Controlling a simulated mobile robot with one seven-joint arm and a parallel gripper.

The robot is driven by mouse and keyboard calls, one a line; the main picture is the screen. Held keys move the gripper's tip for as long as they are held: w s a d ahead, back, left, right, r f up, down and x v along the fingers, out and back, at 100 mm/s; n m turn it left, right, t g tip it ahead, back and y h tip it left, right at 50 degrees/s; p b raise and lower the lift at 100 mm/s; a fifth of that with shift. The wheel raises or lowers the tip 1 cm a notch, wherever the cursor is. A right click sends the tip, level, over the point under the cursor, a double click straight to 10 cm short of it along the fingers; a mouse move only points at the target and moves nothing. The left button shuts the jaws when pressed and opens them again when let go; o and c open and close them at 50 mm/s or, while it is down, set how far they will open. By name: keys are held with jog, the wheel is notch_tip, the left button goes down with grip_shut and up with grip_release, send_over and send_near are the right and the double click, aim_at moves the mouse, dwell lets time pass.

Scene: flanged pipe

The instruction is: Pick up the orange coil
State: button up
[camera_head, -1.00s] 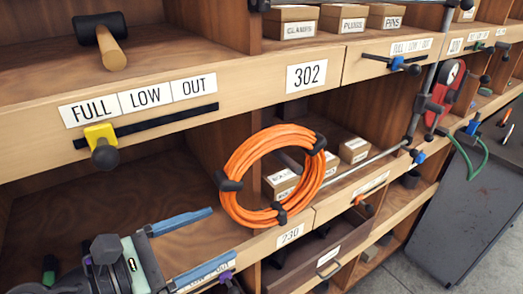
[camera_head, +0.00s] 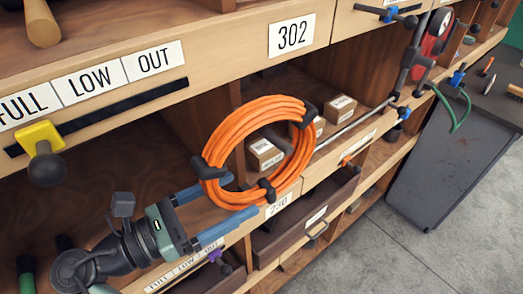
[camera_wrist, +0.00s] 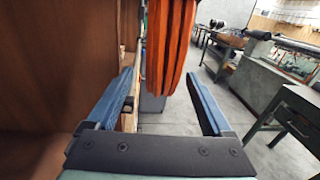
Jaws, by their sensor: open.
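The orange coil (camera_head: 228,143) is a ring of cable with black clips, upright at the front of the shelf opening under the 302 label. It also shows edge-on in the wrist view (camera_wrist: 168,50), upper middle, between and beyond my fingers. My gripper (camera_head: 222,210) has two blue fingers, spread apart and empty, at the coil's lower left. In the head view the upper fingertip reaches the coil's lower left edge; I cannot tell if it touches. In the wrist view my gripper (camera_wrist: 166,98) has a clear gap between its fingers, with the coil's lower end above that gap.
Small labelled boxes (camera_head: 264,153) stand on the shelf behind the coil. A metal rod (camera_head: 350,128) runs along the shelf front to the right. A yellow slider with a dark knob (camera_head: 42,145) juts out at left. A wooden partition (camera_wrist: 55,70) stands left of my fingers.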

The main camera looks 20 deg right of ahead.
aim_at(244, 192)
jog(key=x, duration=0.2)
jog(key=p+x, duration=0.1)
jog(key=x, duration=0.1)
jog(key=shift+s, duration=0.25)
jog(key=shift+w+d+f, duration=0.15)
jog(key=shift+w+d, duration=0.1)
jog(key=shift+d, duration=0.2)
grip_shut()
jog(key=shift+a, duration=0.1)
dwell(0.6)
